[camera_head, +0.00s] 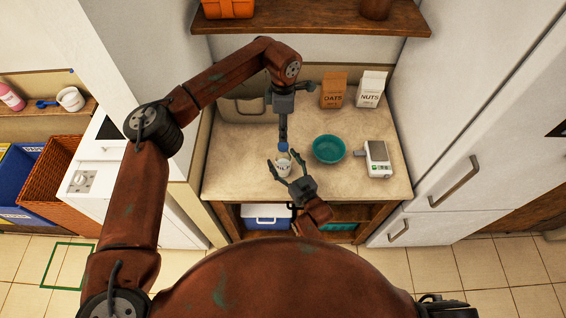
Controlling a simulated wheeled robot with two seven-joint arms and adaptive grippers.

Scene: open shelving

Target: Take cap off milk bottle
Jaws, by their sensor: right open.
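The white milk bottle (283,169) stands upright near the front of the beige counter, with dark lettering on its side. A small blue piece, which looks like its cap (283,147), shows at its top, just under my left gripper. My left gripper (283,140) points straight down above the bottle. Its fingers show as one narrow dark shape, so I cannot tell whether they grip the cap. My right gripper (285,164) reaches in from the front right. Its fingers are spread, one on each side of the bottle; contact cannot be made out.
A teal bowl (328,149) and a white scale (377,159) are right of the bottle. An oats box (333,90) and a nuts box (370,89) stand behind. A shelf (318,20) hangs above. Bare counter (232,160) lies left of the bottle.

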